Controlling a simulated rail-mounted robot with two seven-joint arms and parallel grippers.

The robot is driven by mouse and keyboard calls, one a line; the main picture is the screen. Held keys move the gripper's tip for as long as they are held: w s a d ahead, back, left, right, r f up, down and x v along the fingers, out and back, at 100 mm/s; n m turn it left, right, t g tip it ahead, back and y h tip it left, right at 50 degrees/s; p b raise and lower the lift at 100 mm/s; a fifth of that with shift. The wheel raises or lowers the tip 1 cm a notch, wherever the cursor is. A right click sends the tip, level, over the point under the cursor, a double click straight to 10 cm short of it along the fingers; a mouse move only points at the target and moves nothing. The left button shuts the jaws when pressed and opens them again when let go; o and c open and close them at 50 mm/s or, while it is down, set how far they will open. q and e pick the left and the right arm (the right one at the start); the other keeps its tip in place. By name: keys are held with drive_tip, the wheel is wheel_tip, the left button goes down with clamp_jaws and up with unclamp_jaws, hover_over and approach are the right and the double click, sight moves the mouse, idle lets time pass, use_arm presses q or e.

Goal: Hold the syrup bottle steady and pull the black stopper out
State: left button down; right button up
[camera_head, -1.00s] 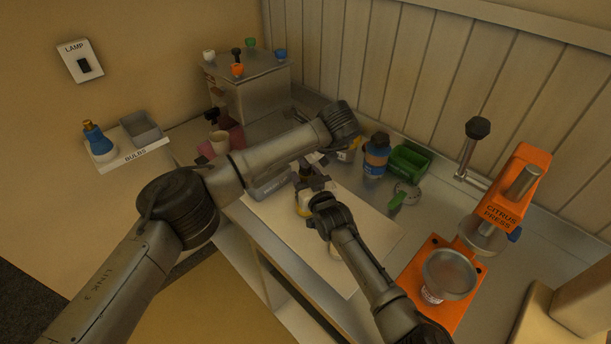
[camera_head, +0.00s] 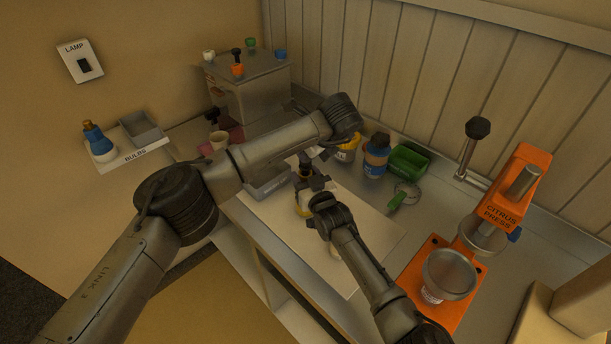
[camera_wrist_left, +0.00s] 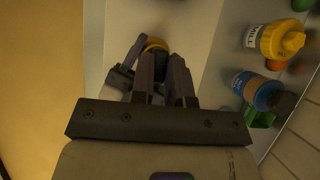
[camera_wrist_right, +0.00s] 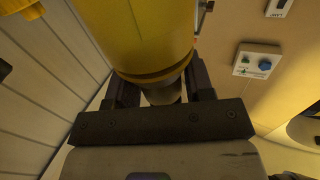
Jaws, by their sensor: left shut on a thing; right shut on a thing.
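In the right wrist view the yellow bottle body (camera_wrist_right: 140,35) fills the space between the fingers. My left gripper (camera_head: 309,159) is above the bottle, shut on the black stopper (camera_head: 305,158), a small dark shape in the head view. In the left wrist view the closed fingers (camera_wrist_left: 160,70) hide the stopper, with yellow beyond them. I cannot tell whether the stopper is clear of the neck.
A yellow-capped bottle (camera_head: 347,151), a blue bottle (camera_head: 376,160) and a green bin (camera_head: 409,161) stand behind to the right. The orange citrus press (camera_head: 449,262) is at the right. A grey tray (camera_head: 266,186) lies left of the bottle. The board's front right is clear.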

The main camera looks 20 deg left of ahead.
use_arm(q)
drive_tip(key=shift+r, duration=2.05)
use_arm(e)
drive_tip(key=shift+d+f, duration=0.15)
drive_tip(key=shift+f, duration=0.25)
drive_tip(key=o, duration=0.6)
drive_tip(key=shift+c, duration=0.2)
use_arm(q)
drive_tip(key=shift+s+f, duration=0.1)
use_arm(e)
drive_tip(key=shift+o, duration=1.4)
drive_tip(key=shift+s, duration=0.1)
drive_tip(key=shift+o, duration=0.9)
drive_tip(key=shift+r, duration=0.1)
drive_tip(key=shift+o, duration=0.3)
drive_tip(key=shift+r, duration=0.15)
drive_tip(key=shift+s, duration=0.15)
drive_tip(key=shift+s+d, duration=0.15)
drive_tip(key=shift+s, duration=0.25)
drive_tip(key=v, duration=1.1)
drive_tip(key=shift+w+d, duration=0.15)
drive_tip(key=shift+w, duration=0.1)
